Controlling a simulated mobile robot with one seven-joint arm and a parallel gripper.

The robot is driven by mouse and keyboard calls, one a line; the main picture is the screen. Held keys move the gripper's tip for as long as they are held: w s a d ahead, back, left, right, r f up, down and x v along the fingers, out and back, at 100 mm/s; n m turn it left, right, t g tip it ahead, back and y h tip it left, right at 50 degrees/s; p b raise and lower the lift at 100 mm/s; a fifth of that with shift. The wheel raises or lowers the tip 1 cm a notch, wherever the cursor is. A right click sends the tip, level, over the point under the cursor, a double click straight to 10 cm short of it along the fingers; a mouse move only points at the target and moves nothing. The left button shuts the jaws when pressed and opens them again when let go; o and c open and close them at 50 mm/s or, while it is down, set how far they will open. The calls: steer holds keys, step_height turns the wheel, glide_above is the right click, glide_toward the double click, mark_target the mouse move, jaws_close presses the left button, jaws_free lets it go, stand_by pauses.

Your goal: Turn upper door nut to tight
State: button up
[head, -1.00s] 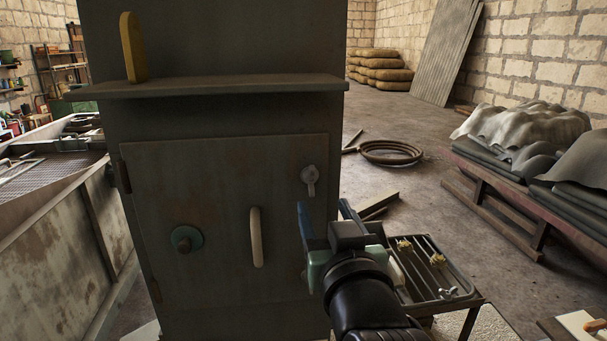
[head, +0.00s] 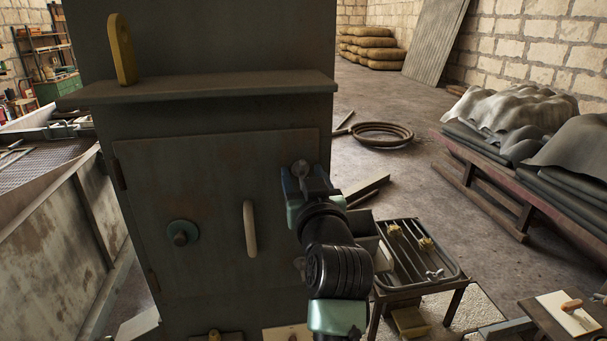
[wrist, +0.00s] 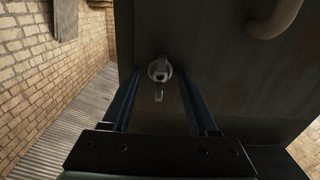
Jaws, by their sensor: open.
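The upper door nut (head: 301,167) is a grey wing nut near the upper right corner of the grey cabinet door (head: 215,190). In the wrist view one finger is on each side of the nut, with gaps between, so the nut is not gripped. The fingers partly hide the nut's lower part in the head view. A lower nut (head: 299,263) shows partly behind my arm.
A shelf ledge (head: 200,88) with a yellow tab (head: 122,50) juts out above. A low stand with a rack (head: 425,255) is right of my arm.

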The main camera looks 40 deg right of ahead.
jaws_close()
steer(key=shift+m, duration=0.5)
steer(key=m, duration=0.3)
steer(key=shift+m, duration=0.4)
steer(key=m, duration=0.4)
steer(key=shift+m, duration=0.3)
steer(key=m, duration=0.4)
steer(key=shift+s, duration=0.1)
steer(key=shift+d+f+m, duration=0.1)
steer(key=shift+m, duration=2.4)
